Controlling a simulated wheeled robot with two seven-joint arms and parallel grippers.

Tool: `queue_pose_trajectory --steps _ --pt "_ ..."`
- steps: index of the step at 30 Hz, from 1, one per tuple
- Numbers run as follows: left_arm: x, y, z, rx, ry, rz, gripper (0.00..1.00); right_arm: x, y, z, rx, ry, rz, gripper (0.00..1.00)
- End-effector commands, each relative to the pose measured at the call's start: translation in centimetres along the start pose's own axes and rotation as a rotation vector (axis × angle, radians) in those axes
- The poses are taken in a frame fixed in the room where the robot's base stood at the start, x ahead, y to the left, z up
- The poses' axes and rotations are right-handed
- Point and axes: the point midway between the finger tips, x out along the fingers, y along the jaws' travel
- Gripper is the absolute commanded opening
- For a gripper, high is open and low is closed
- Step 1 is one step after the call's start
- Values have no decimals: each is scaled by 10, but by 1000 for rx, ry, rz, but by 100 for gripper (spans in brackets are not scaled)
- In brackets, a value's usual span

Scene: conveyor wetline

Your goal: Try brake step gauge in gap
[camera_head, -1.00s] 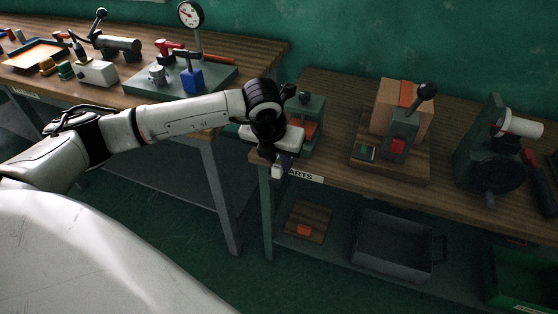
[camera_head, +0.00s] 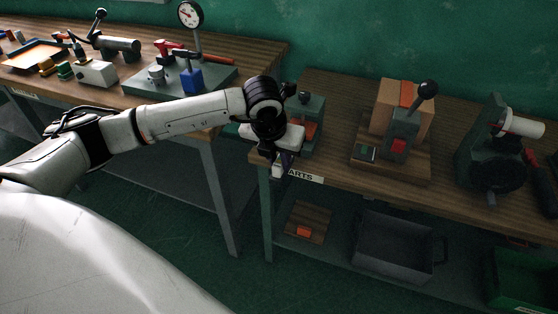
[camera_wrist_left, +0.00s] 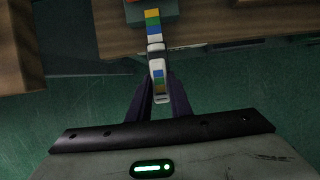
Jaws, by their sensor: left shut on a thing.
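The brake step gauge (camera_wrist_left: 153,28) is a narrow strip with yellow, green, blue and white bands and a pale grip. My left gripper (camera_wrist_left: 158,82) is shut on it, its two dark fingers on either side. In the left wrist view the gauge points away from the gripper, and its far end overlaps a grey-green block at the top edge. In the head view my left gripper (camera_head: 281,165) is at the front left corner of the right bench, before a grey-green fixture (camera_head: 316,108) with an orange-red part. The gap and any contact there cannot be made out.
The right bench (camera_head: 340,178) also carries a lever fixture (camera_head: 402,138) on a wooden base and a dark machine (camera_head: 488,155). A grey bin (camera_head: 395,245) stands on its lower shelf. The left bench (camera_head: 262,52) holds a dial gauge stand (camera_head: 190,14) and tools.

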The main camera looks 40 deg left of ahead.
Motion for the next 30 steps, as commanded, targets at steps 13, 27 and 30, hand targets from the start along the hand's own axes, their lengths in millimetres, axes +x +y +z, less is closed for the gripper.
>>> queue_pose_trajectory --steps 13,27,30 --pt "3 -1 9 0 -1 -1 0 4 1 3 0 0 0 31" --pt "5 0 16 -1 0 -1 0 6 1 5 0 1 0 31" --pt "5 0 16 0 0 -1 0 6 1 5 0 1 0 31"
